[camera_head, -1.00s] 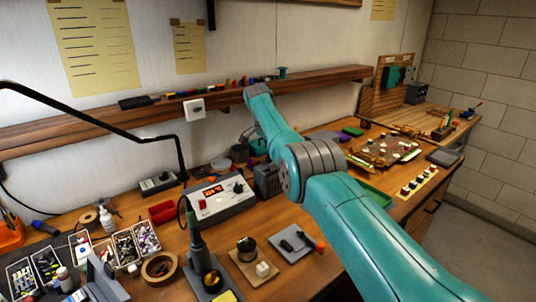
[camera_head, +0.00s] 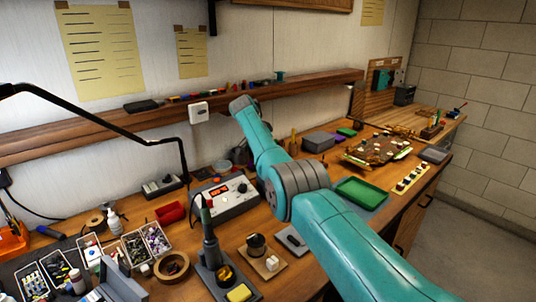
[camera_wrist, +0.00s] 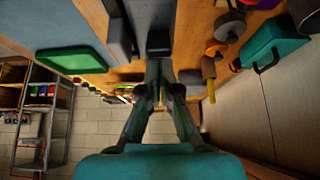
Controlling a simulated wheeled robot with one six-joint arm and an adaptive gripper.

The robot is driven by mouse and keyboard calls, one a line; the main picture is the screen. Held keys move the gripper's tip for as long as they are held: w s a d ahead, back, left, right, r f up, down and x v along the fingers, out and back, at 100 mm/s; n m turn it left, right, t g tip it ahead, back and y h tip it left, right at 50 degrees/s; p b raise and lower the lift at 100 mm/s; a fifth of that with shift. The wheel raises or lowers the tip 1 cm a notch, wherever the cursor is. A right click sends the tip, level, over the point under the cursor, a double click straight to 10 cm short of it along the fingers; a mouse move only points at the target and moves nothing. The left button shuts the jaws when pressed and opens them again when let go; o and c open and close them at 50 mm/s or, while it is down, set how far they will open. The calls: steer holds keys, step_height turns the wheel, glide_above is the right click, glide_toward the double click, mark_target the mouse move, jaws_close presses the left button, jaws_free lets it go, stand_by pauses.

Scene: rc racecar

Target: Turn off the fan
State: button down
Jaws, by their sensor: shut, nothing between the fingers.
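I cannot make out a fan for certain in either view. A small white box with a dark spot on its face (camera_head: 198,112) is fixed at the front of the wall shelf. My teal arm stands over the bench, its far bend just right of that box; my gripper is hidden in the head view. In the wrist view my gripper (camera_wrist: 160,76) has its two dark fingers together at the tips, with nothing held. A dark block (camera_wrist: 158,42) shows beyond the fingertips; I cannot tell whether they touch.
A soldering station (camera_head: 223,197) stands left of my arm, with an upright iron (camera_head: 210,245) in front. A black lamp arm (camera_head: 130,136) crosses the left side. A green tray (camera_head: 361,192) lies right of my arm. The wooden shelf (camera_head: 70,134) runs behind.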

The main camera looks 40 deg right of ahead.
steer(key=shift+r, duration=0.1)
steer(key=shift+r, duration=0.7)
steer(key=shift+a+r, duration=0.1)
